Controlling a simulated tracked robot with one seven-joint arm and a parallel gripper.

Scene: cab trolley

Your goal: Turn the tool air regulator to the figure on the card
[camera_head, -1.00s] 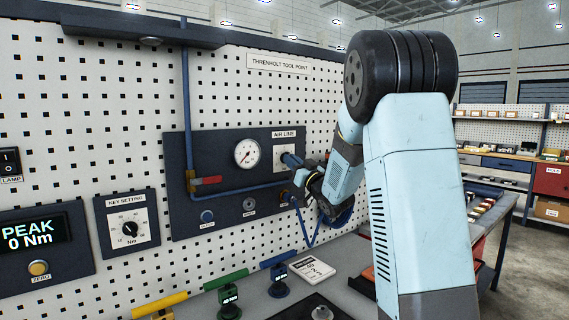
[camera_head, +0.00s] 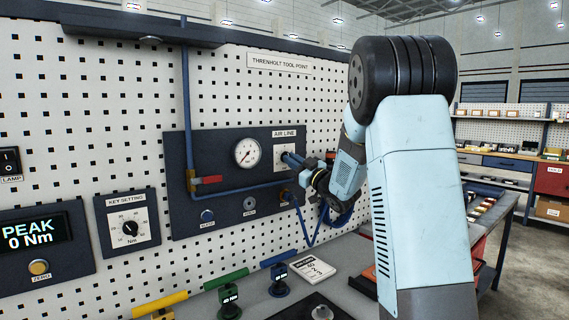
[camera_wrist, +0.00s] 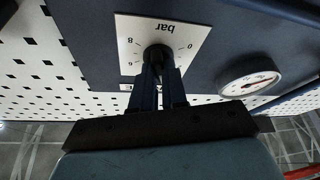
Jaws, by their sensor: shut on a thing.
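The regulator knob (camera_wrist: 158,54) is black and sits on a white dial plate (camera_wrist: 140,30) marked "bar", with the figures 0, 6 and 8 readable. In the wrist view the plate appears upside down. My gripper (camera_wrist: 160,80) is shut on the knob, its two blue fingers at either side; they hide part of the scale and the knob's pointer. In the head view my gripper (camera_head: 292,160) reaches the dial plate (camera_head: 279,152) under the "AIR LINE" label. The round pressure gauge (camera_head: 247,153) has a red needle. A white card (camera_head: 313,268) lies on the bench; its figures are small.
A red-handled valve (camera_head: 207,180) sits on the blue pipe left of the gauge. Below are two round fittings and a blue hose (camera_head: 300,222). Yellow, green (camera_head: 228,300) and blue (camera_head: 279,280) tools stand at the bench front. My arm hides part of the bench.

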